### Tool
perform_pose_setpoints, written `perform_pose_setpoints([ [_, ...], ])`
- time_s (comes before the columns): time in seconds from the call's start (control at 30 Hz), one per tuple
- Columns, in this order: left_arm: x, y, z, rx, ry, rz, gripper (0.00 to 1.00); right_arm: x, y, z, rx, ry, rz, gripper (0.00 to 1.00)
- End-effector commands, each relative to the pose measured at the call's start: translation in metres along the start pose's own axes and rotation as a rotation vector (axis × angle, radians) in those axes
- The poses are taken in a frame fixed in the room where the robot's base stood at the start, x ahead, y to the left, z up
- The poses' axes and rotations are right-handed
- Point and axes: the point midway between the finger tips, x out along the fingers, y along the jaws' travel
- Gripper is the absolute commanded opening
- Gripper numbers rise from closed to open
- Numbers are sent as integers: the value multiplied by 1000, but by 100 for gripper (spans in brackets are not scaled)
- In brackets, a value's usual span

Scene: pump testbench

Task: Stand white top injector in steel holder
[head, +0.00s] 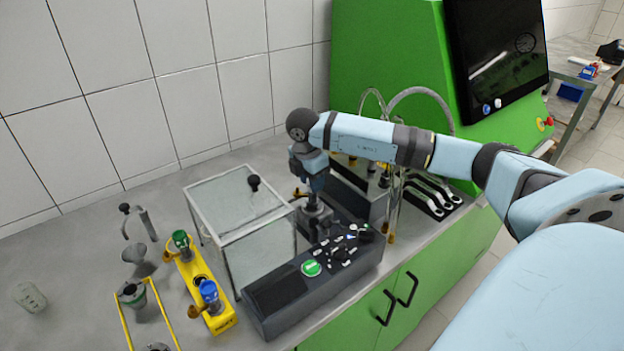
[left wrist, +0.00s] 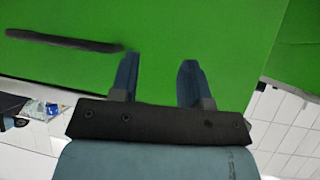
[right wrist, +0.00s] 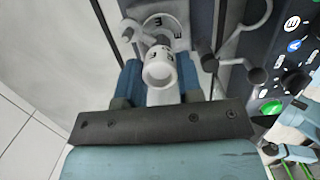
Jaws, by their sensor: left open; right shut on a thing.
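My right gripper (head: 313,190) points down over the bench beside the glass box. In the right wrist view it is shut on a white, hollow-ended injector (right wrist: 160,72), gripped between its two blue fingers. In the head view the gripper mostly hides the injector. A grey metal fixture (head: 316,222), possibly the steel holder, shows just under the gripper. I cannot tell whether the injector touches it or is seated in it. My left gripper (left wrist: 158,80) is open and empty in front of a green cabinet; it does not show in the head view.
A clear box (head: 240,205) stands left of the gripper. A black control panel (head: 278,292) with a green button lies in front. A yellow rack (head: 222,322) holds green-topped and blue-topped parts. The green test machine (head: 385,50) stands behind. The bench's far left is mostly free.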

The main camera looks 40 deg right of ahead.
Motion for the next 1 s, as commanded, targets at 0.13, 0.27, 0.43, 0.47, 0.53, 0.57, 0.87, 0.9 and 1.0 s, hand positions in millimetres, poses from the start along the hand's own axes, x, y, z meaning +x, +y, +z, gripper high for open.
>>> perform_pose_setpoints([
  [0.13, 1, 0, 1, 0, 0, 0, 43, 2, 0, 0, 0, 0, 1, 0],
  [0.27, 1, 0, 2, 0, 0, 0, 43, 3, 0, 0, 0, 0, 1, 0],
  [0.43, 2, 0, 3, 0, 1, 0, 43, 5, 0, -1, 0, 0, 1, 0],
  [0.47, 2, 0, 3, 0, 1, 0, 43, 6, 0, -1, 0, 0, 1, 0],
  [0.53, 2, 0, 3, 0, 1, 0, 43, 7, 0, -1, 0, 0, 1, 0],
  [0.57, 2, 0, 3, 0, 1, 0, 43, 6, 0, -1, 0, 0, 1, 0],
  [0.87, 2, 0, 3, 0, 1, 0, 43, 6, 0, -1, 0, 0, 1, 63],
  [0.9, 2, 0, 3, 0, 1, 0, 43, 6, 0, -1, 0, 0, 1, 63],
  [1.0, 2, 0, 3, 0, 1, 0, 43, 6, 0, -1, 0, 0, 1, 63],
])
